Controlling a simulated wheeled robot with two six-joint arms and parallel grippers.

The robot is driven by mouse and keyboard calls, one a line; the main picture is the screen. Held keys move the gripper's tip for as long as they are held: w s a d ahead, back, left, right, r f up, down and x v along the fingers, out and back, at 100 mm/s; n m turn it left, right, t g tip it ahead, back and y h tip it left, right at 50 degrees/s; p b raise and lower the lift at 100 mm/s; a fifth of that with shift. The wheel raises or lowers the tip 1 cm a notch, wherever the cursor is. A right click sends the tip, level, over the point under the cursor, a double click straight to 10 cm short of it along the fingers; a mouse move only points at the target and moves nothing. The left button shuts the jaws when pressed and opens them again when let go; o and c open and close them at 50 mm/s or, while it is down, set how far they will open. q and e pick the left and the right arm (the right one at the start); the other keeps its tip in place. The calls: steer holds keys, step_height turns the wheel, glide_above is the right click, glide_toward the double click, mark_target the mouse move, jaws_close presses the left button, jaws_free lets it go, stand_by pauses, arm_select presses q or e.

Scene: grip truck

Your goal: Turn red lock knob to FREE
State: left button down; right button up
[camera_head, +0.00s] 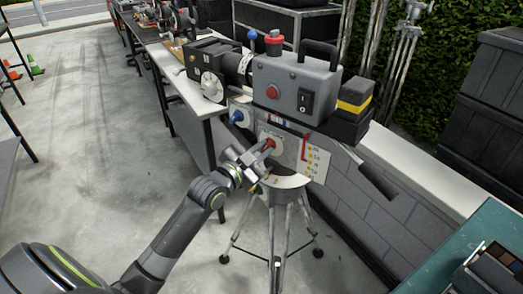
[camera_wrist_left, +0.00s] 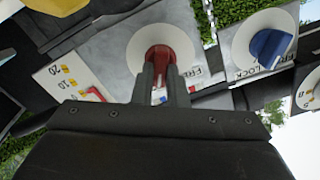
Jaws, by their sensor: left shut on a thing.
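The red lock knob (camera_head: 269,145) sits on a white round dial on the side of the grey tripod head (camera_head: 303,120). My left gripper (camera_head: 262,152) reaches it from the lower left and is shut on it. In the left wrist view the red knob (camera_wrist_left: 160,58) stands between the two dark fingers (camera_wrist_left: 160,84). Lettering on its dial plate starts with "FRE" near the right finger; the rest is hidden. A blue knob (camera_wrist_left: 269,46) on a similar dial marked "LOCK" is to the right; it also shows in the head view (camera_head: 237,116). My right gripper is not in view.
A grey camera body (camera_head: 296,85) with a red button and black switch sits on the head. A pan handle (camera_head: 376,180) sticks out to the lower right. Tripod legs (camera_head: 276,230) stand below. A long table (camera_head: 190,95) and low block wall (camera_head: 370,195) are close by.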

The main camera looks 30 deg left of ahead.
arm_select(q)
steer(key=shift+r+n+p, duration=0.1)
steer(key=shift+n+p, duration=0.7)
steer(key=shift+n, duration=0.2)
steer(key=n+p, duration=0.2)
steer(key=n, duration=0.1)
steer(key=shift+a, duration=0.1)
steer(key=n+p, duration=0.2)
steer(key=n, duration=0.2)
steer(key=shift+a, duration=0.1)
steer(key=shift+n+p, duration=0.5)
steer(key=shift+n, duration=1)
steer(key=shift+f, duration=0.2)
steer(key=c, duration=1.4)
jaws_free()
steer(key=shift+c, duration=0.2)
steer(key=shift+a, duration=0.1)
